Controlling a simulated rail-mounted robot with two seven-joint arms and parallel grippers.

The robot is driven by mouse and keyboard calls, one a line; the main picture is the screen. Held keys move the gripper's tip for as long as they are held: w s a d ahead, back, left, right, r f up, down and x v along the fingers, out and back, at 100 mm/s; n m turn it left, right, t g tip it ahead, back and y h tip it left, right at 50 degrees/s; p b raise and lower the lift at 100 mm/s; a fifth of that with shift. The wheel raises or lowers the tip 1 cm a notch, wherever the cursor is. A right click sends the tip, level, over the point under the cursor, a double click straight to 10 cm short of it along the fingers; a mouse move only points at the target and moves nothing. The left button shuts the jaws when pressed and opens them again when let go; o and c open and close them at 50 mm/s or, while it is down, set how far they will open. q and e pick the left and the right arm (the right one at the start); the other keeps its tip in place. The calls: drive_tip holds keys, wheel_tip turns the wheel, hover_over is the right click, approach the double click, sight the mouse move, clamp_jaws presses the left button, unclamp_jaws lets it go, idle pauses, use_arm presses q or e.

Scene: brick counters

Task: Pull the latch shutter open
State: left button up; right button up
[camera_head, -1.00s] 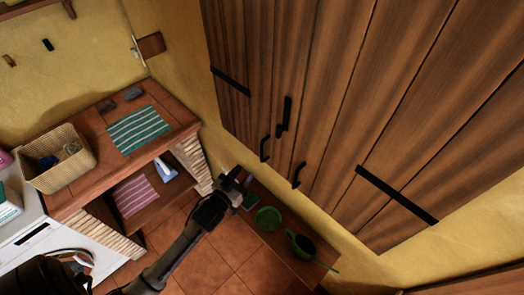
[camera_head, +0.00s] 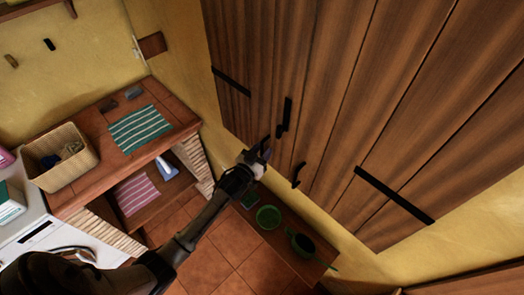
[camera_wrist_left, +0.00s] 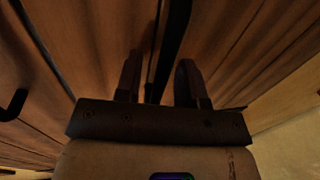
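The latch shutter (camera_head: 330,90) is a pair of brown plank panels on the yellow wall, closed, with black hinge straps. A black latch (camera_head: 287,113) sits upright near the seam. A black curved handle (camera_head: 298,174) is on the right panel. The handle on the left panel is mostly hidden behind my left gripper (camera_head: 263,152). In the left wrist view my left gripper (camera_wrist_left: 158,75) is open, with fingers pointing at the planks. A dark bar (camera_wrist_left: 175,40) shows between and beyond the fingers; contact cannot be told. My right gripper is not in view.
Below the shutter a low wooden bench (camera_head: 290,262) holds a green plate (camera_head: 268,217) and a green pot (camera_head: 302,243). At left, a tiled counter (camera_head: 95,180) holds a wicker basket (camera_head: 85,170) and a striped green cloth (camera_head: 140,129).

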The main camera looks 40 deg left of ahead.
use_arm(q)
drive_tip(key=shift+c, duration=0.2)
clamp_jaws()
idle(0.3)
